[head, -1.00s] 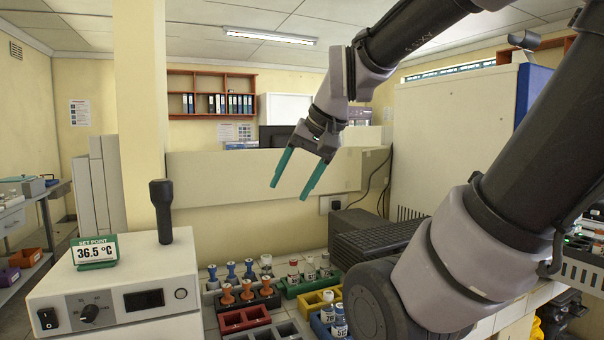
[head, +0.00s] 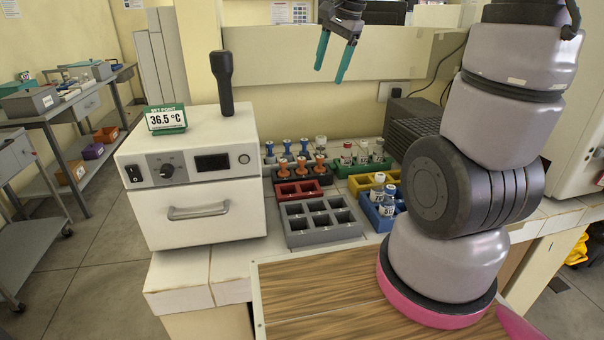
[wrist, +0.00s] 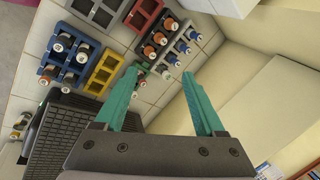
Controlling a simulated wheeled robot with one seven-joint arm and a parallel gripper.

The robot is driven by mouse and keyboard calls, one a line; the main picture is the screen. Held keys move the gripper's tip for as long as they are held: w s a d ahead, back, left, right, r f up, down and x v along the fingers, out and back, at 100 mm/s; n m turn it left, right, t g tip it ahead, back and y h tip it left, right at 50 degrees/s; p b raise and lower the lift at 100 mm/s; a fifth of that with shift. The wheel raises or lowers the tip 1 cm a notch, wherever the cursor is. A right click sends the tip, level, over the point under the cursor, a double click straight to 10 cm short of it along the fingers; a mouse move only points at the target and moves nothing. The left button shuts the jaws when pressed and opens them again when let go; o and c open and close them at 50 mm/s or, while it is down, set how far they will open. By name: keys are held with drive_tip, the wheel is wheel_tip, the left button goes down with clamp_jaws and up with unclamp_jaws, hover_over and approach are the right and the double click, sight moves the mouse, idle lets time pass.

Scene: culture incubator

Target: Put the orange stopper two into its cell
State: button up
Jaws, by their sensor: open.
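Three orange stoppers (head: 302,163) stand upright in a dark rack (head: 270,180) on the bench; they also show in the wrist view (wrist: 160,38). Their numbers are too small to read, so I cannot tell which is stopper two. The red rack (head: 299,190) in front of them has empty cells. The grey rack (head: 290,236) nearer me is empty too. Which cell belongs to the stopper is not clear. My gripper (head: 329,74) is open and empty, raised above and behind the racks. In the wrist view its teal fingers (wrist: 160,74) are spread, with the stoppers beyond them.
Blue stoppers (head: 277,150) stand behind the orange ones. A green rack (head: 345,170) with vials, a yellow rack (head: 356,188) and a blue rack (head: 366,212) with vials are to the right. The white incubator (head: 195,225) stands left.

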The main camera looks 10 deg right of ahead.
drive_tip(key=w+a+f+m+g, duration=0.2)
drive_tip(key=w+f+m, duration=0.2)
drive_tip(key=w+f, duration=0.7)
drive_tip(key=m+g, duration=0.2)
drive_tip(key=m, duration=0.1)
approach(302, 158)
drive_tip(key=f, duration=0.4)
drive_tip(key=shift+s+a+f, duration=0.3)
drive_tip(key=shift+a+f, duration=0.1)
drive_tip(key=shift+w+a+f, duration=0.1)
drive_tip(key=shift+a+f, duration=0.1)
drive_tip(key=shift+f, duration=1.35)
drive_tip(key=shift+a+f, duration=0.25)
drive_tip(key=shift+f, duration=1.3)
drive_tip(key=shift+c, duration=0.4)
clamp_jaws()
